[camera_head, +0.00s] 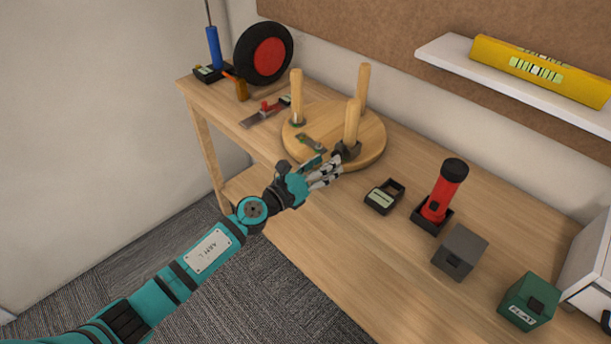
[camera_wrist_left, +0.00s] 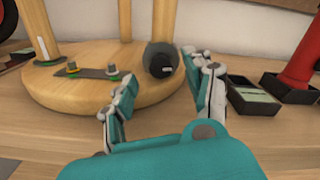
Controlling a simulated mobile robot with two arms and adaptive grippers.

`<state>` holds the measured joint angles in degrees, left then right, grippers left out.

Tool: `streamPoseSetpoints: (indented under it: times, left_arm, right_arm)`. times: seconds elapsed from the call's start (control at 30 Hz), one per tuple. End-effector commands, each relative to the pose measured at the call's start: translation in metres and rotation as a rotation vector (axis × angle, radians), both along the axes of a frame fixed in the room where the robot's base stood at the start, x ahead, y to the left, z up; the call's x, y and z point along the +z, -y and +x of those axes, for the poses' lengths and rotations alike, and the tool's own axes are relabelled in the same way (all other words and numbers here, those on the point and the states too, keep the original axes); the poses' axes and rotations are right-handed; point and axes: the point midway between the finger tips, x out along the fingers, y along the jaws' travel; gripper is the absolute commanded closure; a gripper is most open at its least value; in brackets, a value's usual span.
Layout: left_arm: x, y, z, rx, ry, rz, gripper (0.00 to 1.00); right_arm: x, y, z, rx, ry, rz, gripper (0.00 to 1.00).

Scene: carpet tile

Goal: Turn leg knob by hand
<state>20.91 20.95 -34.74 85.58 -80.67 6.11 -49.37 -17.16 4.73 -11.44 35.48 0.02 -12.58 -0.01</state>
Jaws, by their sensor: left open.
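A round wooden stool seat (camera_head: 300,155) lies on the workbench with three wooden legs standing up from it. A dark grey knob (camera_head: 350,152) sits at the base of the front leg (camera_head: 352,120). In the left wrist view the knob (camera_wrist_left: 160,60) is ahead, facing the camera. My left gripper (camera_head: 328,173) is open at the front edge of the seat. In the left wrist view its fingers (camera_wrist_left: 168,85) are spread, with the knob beyond and between them. I cannot tell whether a finger touches it. My right gripper is not in view.
On the bench (camera_head: 350,240), a small black tray (camera_head: 384,197), a red flashlight (camera_head: 443,190), a grey box (camera_head: 460,252) and a green box (camera_head: 528,301) stand to the right. A red-and-black wheel (camera_head: 265,54) is at the back left.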

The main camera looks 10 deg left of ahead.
Motion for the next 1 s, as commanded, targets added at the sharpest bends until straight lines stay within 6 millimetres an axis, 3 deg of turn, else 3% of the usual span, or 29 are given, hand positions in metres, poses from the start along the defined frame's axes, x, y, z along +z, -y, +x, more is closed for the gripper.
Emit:
streamPoseSetpoints:
  times: [0.2, 0.4, 0.87, 0.93, 1.0]
  left_arm:
    - [-0.002, -0.029, -0.040, 0.000, -0.004, -0.001, 0.47]
    - [-0.001, -0.046, -0.065, 0.001, -0.004, -0.003, 0.47]
    - [-0.001, -0.053, -0.073, 0.001, -0.002, -0.002, 0.48]
    - [-0.009, -0.056, -0.071, 0.014, -0.032, -0.025, 0.48]
    - [-0.032, -0.066, -0.068, 0.057, -0.118, -0.097, 0.48]
  right_arm:
    - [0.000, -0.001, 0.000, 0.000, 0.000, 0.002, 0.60]
    - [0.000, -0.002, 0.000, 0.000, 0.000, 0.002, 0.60]
    - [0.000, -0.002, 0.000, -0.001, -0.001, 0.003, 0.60]
    - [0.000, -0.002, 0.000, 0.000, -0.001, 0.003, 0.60]
    - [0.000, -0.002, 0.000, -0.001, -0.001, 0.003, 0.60]
